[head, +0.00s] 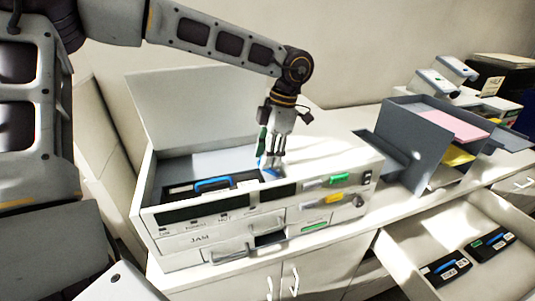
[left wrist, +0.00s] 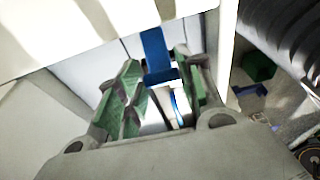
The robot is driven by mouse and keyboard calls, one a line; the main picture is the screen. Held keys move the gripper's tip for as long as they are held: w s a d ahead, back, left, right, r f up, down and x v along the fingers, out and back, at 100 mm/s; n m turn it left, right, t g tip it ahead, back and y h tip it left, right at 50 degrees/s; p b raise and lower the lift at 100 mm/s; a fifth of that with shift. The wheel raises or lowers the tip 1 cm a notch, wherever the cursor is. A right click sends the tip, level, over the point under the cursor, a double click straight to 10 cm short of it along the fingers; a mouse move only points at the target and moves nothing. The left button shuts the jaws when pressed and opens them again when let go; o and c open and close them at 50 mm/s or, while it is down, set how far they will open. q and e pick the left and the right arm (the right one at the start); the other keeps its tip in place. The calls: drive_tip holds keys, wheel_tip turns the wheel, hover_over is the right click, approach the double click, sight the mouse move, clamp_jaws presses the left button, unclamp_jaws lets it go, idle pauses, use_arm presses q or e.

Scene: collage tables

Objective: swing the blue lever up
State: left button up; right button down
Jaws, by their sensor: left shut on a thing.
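A white and grey copier-like machine (head: 185,215) stands on the counter with its top lid raised. In the head view, my left gripper (head: 268,158) reaches down into the open top, at the right end of the bay. It is shut on the blue lever (head: 271,172), whose blue part shows at the fingertips. In the left wrist view, the blue lever (left wrist: 156,52) runs between the green-padded fingers (left wrist: 155,95); its lower part is partly hidden by them. The exact tilt of the lever is hard to tell. My right gripper is not in view.
A dark cartridge with a blue handle (head: 212,184) sits in the bay left of my gripper. The raised lid (head: 190,105) stands behind. Grey trays (head: 415,150) with pink and yellow paper stand right. An open drawer (head: 425,262) holds several dark cartridges.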

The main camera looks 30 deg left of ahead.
sight(278, 171)
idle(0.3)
use_arm(q)
drive_tip(key=o, duration=1)
drive_tip(key=shift+v, duration=5.95)
